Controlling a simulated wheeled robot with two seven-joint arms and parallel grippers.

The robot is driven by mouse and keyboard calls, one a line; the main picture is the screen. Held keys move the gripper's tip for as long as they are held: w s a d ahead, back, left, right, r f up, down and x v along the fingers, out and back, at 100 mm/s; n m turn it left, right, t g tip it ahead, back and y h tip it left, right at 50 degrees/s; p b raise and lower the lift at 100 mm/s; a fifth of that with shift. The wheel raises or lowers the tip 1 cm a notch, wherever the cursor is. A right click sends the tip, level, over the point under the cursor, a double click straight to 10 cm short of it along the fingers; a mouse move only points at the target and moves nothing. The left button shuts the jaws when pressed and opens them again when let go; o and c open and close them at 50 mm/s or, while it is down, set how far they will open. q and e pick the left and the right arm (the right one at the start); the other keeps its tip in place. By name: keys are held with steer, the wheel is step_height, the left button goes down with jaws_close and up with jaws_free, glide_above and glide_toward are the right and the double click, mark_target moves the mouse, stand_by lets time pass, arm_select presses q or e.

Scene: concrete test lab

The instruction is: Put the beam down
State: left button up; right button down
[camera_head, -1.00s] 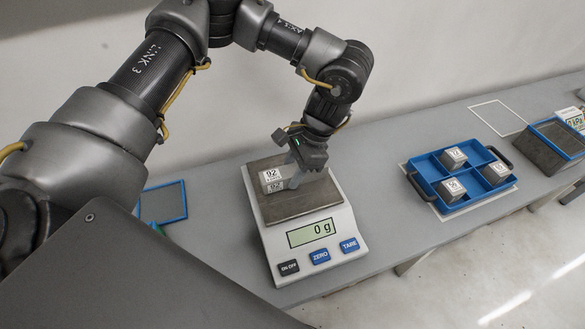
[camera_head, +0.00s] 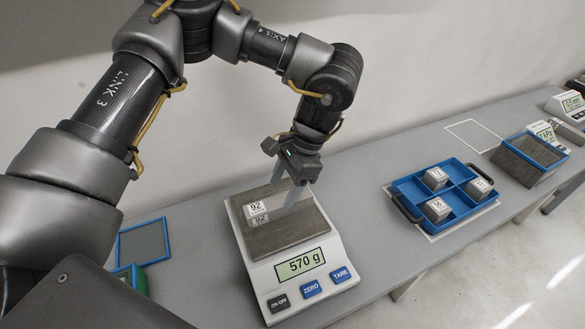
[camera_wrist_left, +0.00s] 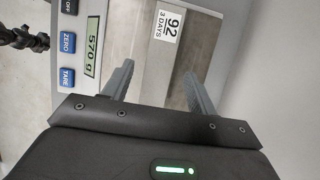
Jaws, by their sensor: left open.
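The beam (camera_head: 258,211) is a grey block with a white label reading 92. It lies on the dark pan of the scale (camera_head: 318,250), whose display reads 570 g. My left gripper (camera_head: 286,200) is over the pan, with its fingers pointing down and spread apart. In the left wrist view, the beam (camera_wrist_left: 150,60) lies between the two open fingers, with its label reading "92 3 DAYS" near the top. Gaps show beside the fingers, but I cannot tell whether either still touches the beam. My right gripper is not in view.
A blue tray (camera_head: 405,187) with several labelled cubes stands right of the scale on the grey bench (camera_head: 372,240). A blue-edged grey panel (camera_head: 143,242) and a green-and-blue box (camera_head: 132,279) are at left.

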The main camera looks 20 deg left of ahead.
arm_select(q)
steer(key=v, duration=0.7)
steer(key=shift+b, duration=0.3)
